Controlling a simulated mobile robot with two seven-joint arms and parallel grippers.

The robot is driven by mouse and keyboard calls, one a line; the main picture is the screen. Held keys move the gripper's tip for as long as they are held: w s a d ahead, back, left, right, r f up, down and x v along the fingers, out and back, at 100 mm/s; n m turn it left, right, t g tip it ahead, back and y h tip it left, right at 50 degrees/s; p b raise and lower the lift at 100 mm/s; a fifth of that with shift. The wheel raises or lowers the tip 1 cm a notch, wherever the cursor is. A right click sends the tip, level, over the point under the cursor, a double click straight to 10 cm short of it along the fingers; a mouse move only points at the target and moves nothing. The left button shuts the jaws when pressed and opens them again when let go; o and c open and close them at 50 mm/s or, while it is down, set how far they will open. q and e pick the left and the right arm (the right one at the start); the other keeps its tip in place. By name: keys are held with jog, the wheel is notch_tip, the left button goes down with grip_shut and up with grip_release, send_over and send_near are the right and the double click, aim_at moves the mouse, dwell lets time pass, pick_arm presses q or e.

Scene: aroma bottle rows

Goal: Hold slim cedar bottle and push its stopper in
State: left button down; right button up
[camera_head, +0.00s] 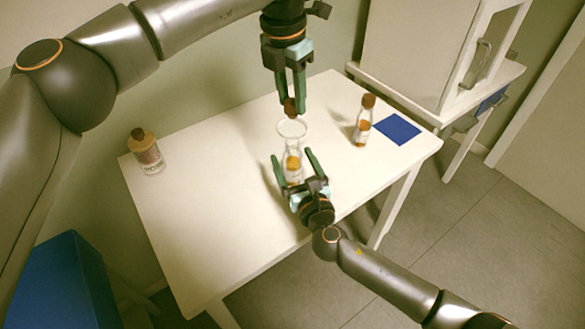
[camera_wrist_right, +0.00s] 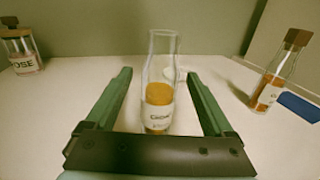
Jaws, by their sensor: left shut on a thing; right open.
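The slim cedar bottle (camera_head: 293,166) is clear glass with amber contents and a label partly reading "Cedar". It stands upright near the table's middle. In the right wrist view the bottle (camera_wrist_right: 158,97) has no stopper in its mouth and stands between my right gripper's fingers. My right gripper (camera_head: 292,166) is open around it, with gaps on both sides. My left gripper (camera_head: 291,97) points down, shut on a brown stopper (camera_head: 291,108), above and beyond the bottle in the head view. The upper part of the stopper is hidden by the fingers.
A stoppered amber bottle (camera_head: 362,121) stands at right beside a blue mat (camera_head: 397,128). A wider stoppered bottle (camera_head: 147,153), labelled like "ROSE", stands at left. The white table (camera_head: 215,200) is otherwise clear.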

jog(key=shift+w+a, duration=0.25)
jog(key=shift+w, duration=0.4)
grip_shut()
dwell(0.4)
